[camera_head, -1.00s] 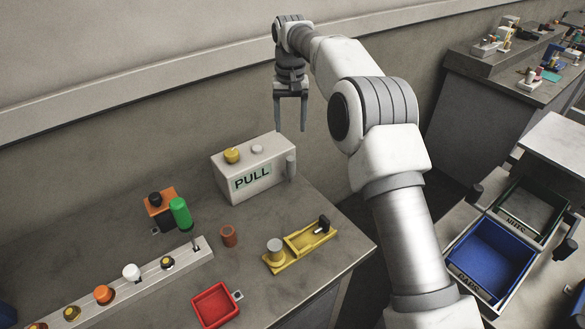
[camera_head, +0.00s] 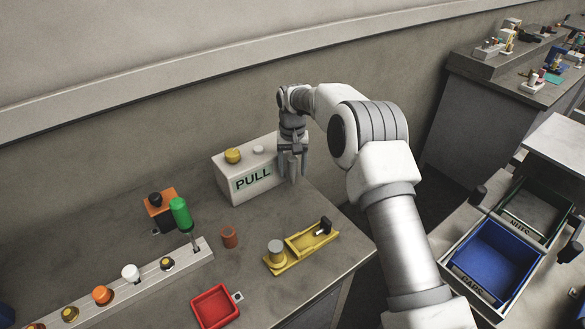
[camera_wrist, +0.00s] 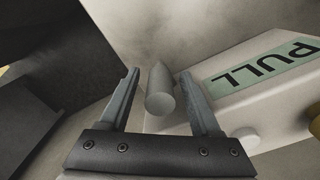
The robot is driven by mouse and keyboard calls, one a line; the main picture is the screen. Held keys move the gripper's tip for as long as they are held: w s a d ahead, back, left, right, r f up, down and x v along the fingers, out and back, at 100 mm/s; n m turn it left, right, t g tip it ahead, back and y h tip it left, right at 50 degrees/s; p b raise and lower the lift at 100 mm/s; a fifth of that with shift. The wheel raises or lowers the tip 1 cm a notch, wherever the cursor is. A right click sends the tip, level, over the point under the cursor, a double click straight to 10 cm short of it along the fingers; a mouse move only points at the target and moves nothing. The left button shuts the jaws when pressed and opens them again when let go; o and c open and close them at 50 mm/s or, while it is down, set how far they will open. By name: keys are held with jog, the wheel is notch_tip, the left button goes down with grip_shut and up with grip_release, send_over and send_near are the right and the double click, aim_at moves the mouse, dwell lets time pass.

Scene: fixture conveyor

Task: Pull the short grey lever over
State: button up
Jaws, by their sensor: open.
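The short grey lever (camera_wrist: 160,92) is a stubby rounded cylinder on the end of the white box (camera_head: 240,183), beside its green PULL label (camera_head: 253,178). In the wrist view the lever shows between the two fingers of my gripper (camera_wrist: 160,85), with a gap on either side. My gripper is open. In the head view my gripper (camera_head: 291,172) points down at the box's right end, and its fingers largely hide the lever there. The label also shows in the wrist view (camera_wrist: 262,68).
A yellow knob (camera_head: 232,155) and a pale button (camera_head: 258,150) top the box. A yellow fixture (camera_head: 300,246), a brown cup (camera_head: 229,236), a red tray (camera_head: 215,306) and a rail of knobs (camera_head: 130,286) stand nearer. Bare table lies between box and fixture.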

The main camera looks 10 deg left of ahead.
grip_shut()
dwell(0.3)
dwell(1.1)
